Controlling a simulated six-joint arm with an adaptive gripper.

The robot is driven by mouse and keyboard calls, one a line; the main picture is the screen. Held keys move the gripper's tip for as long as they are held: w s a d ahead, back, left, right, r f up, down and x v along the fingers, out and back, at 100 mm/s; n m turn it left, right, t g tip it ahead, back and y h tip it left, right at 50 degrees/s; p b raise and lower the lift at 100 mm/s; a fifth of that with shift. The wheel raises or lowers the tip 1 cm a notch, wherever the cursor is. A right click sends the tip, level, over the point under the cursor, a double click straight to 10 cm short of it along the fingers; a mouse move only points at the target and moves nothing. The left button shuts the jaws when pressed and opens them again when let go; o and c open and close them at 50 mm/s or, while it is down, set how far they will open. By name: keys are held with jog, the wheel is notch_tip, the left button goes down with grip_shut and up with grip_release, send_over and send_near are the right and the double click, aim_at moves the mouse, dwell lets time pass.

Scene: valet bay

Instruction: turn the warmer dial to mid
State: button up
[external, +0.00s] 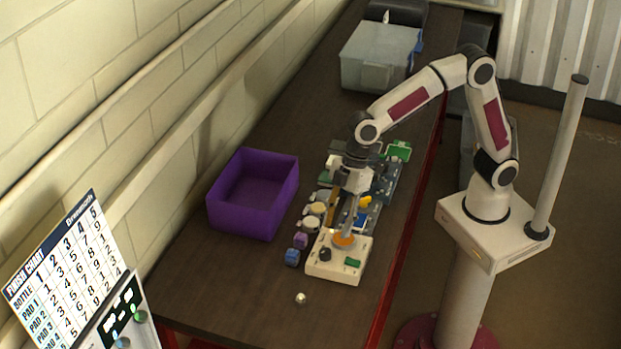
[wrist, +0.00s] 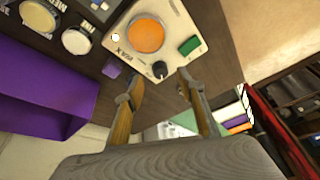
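The warmer is a cream box (external: 318,270) at the near end of the row on the bench, with an orange disc (external: 343,240), a black dial (external: 325,254) and a green switch (external: 352,263). My gripper (external: 343,224) is above the disc side of the box, pointing down. In the wrist view the cream box (wrist: 192,28) shows the black dial (wrist: 159,69) just beyond the open fingertips (wrist: 156,88), roughly centred between them. No contact with the dial is visible.
A purple bin (external: 253,195) stands left of the row. Purple (external: 300,240) and blue (external: 292,257) blocks and round cream pieces (external: 311,223) lie close beside the warmer. A small silver ball-like item (external: 301,298) lies in front. The near bench top is mostly clear.

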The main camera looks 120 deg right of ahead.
aim_at(325, 251)
jog(key=shift+w+a+r+n+t, duration=0.1)
jog(key=shift+w+r+n+t, duration=0.2)
jog(key=shift+w+r+n, duration=0.3)
jog(key=shift+f, duration=0.1)
jog(key=shift+x, duration=3.8)
jog(key=c, duration=1.1)
